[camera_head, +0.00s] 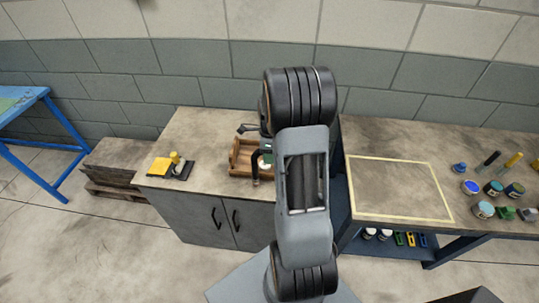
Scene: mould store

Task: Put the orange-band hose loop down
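I cannot make out the orange-band hose loop anywhere in this view. My gripper (254,153) is partly hidden behind my arm, over or beside a small wooden tray (236,169) on the cabinet top. Dark finger-like parts of it show above and in front of the tray. A small teal and pale thing shows by the tray next to my arm, too small and covered to name. Whether the gripper holds anything is not clear.
The grey cabinet top (200,135) has a dark mat with yellow items (161,166) at its left. The right bench has an empty yellow-outlined area (390,185), with jars and tools (495,187) at its right.

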